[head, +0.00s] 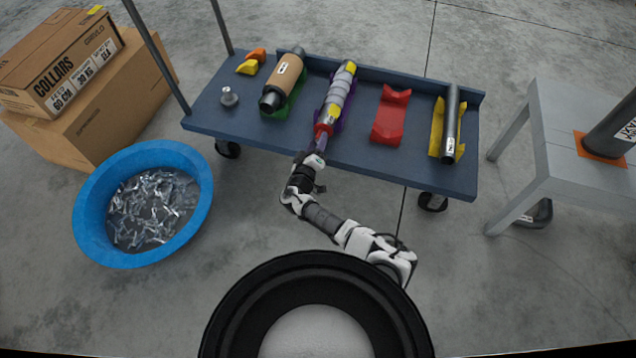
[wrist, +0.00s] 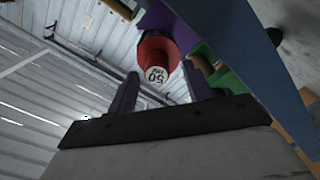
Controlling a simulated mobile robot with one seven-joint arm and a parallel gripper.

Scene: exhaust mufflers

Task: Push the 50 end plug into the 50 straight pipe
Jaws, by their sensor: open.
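The red end plug (head: 323,130) is at the near end of a grey ribbed pipe (head: 338,95) with a yellow far end, lying in a purple cradle (head: 320,113). In the wrist view the plug (wrist: 158,55) shows its round white face marked 50 toward me. I cannot tell how deep it sits in the pipe. My gripper (head: 315,158) is at the cart's near edge, just in front of the plug. In the wrist view my gripper (wrist: 159,92) is open, its two fingers on either side of the plug's line, apparently touching nothing.
The blue cart (head: 210,108) also bears a brown-wrapped muffler (head: 285,76), an empty red cradle (head: 391,115), and a dark labelled pipe (head: 451,120) on a yellow cradle. A blue tub (head: 85,220) stands left, a grey table (head: 550,150) right.

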